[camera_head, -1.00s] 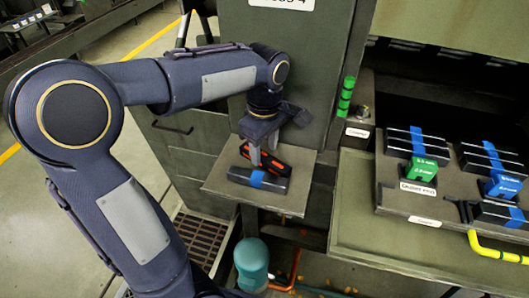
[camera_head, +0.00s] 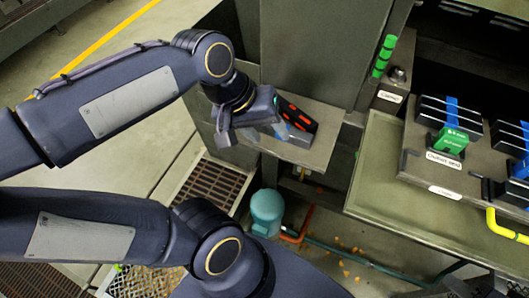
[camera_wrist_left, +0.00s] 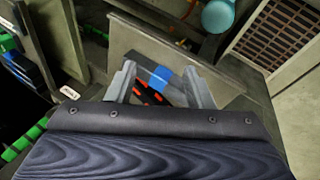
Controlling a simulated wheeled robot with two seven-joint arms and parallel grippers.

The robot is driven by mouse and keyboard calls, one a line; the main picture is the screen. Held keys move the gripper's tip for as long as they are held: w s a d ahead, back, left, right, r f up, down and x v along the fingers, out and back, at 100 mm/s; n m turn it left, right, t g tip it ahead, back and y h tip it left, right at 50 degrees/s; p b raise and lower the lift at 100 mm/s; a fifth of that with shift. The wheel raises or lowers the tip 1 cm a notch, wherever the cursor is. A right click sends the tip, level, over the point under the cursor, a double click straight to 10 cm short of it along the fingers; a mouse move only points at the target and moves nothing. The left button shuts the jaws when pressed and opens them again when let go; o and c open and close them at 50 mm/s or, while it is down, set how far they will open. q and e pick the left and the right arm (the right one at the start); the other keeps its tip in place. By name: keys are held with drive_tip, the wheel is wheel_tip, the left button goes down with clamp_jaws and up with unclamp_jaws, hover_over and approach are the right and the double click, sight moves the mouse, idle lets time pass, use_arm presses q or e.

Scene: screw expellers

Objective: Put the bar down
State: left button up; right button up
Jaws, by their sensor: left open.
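The bar with a blue band lies on the small grey shelf (camera_head: 318,150). In the left wrist view the bar's blue band (camera_wrist_left: 161,76) shows between my fingers. In the head view my gripper hides much of the bar. A black piece with orange-red marks (camera_head: 297,116) is beside the bar on the shelf; it also shows in the left wrist view (camera_wrist_left: 148,94). My left gripper (camera_head: 250,133) is open at the shelf, its fingers apart on either side of the bar in the wrist view. I cannot tell whether they touch it.
A tall cabinet (camera_head: 300,50) stands behind the shelf. To the right is a bench with several dark bars, a green block (camera_head: 448,140) and a yellow pipe (camera_head: 510,228). A teal motor (camera_head: 267,209) and a floor grate (camera_head: 212,184) are below.

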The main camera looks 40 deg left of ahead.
use_arm(q)
drive_tip(key=s+d+f+m+t, duration=0.1)
drive_tip(key=s+d+f+m, duration=0.1)
drive_tip(key=s+f+m, duration=0.2)
drive_tip(key=shift+d+f+t, duration=0.15)
drive_tip(key=shift+t, duration=0.15)
wheel_tip(320, 180, up, 14)
drive_tip(key=p, duration=1.1)
drive_tip(key=shift+f, duration=0.1)
wheel_tip(320, 180, down, 3)
drive_tip(key=shift+r, duration=0.15)
idle(0.3)
